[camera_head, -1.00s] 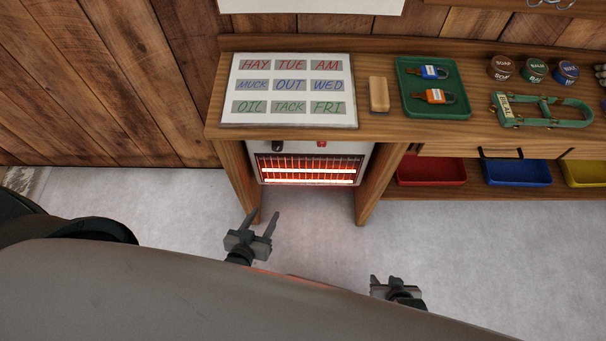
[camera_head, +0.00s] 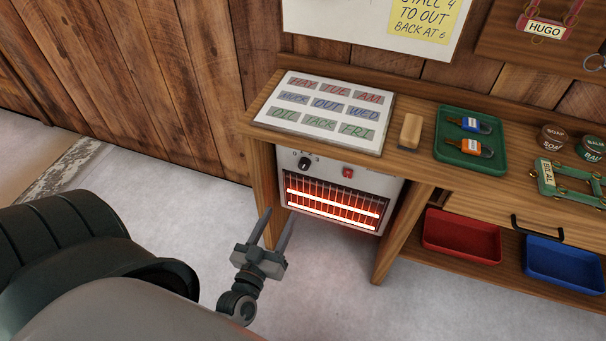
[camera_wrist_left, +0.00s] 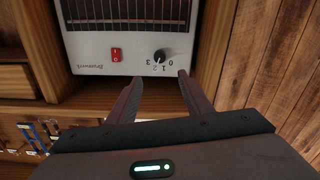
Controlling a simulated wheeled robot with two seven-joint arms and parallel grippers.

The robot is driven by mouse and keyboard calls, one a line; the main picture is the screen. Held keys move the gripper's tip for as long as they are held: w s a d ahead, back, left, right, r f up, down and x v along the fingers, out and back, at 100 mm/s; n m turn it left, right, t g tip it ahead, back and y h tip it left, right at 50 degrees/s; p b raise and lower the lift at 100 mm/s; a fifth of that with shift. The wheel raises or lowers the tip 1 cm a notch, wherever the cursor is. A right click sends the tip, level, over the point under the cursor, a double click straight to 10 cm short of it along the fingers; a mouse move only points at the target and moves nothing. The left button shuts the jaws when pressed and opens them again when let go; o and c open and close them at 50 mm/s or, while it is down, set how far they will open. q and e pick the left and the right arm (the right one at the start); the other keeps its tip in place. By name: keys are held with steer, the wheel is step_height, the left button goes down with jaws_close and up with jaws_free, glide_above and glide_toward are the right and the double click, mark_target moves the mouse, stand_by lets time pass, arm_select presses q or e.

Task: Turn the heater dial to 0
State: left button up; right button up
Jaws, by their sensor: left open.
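The heater (camera_head: 378,186) is a white box under the bench, its bars glowing orange behind a grille. Its black dial (camera_head: 304,163) is at the upper left of the front panel, left of a red switch (camera_head: 347,172). In the left wrist view, which shows the heater upside down, the dial (camera_wrist_left: 160,56) has the marks 0 to 3 around it; its setting is too small to tell. My left gripper (camera_head: 277,217) is open and empty, below and in front of the heater. In the wrist view its fingertips (camera_wrist_left: 160,77) point toward the dial, apart from it. My right gripper is out of view.
The wooden bench (camera_head: 262,119) overhangs the heater, with legs on both sides. On it are a word board (camera_head: 290,78), a brush (camera_head: 410,130) and a green tray (camera_head: 448,151). Red (camera_head: 460,238) and blue (camera_head: 563,262) bins sit at right. The floor in front is clear.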

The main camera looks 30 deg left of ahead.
mark_target(303, 168)
arm_select(q)
steer(key=shift+w, duration=0.1)
steer(key=x, duration=1.7)
steer(key=shift+w+d, duration=0.1)
steer(key=shift+w, duration=0.05)
steer(key=c, duration=1.1)
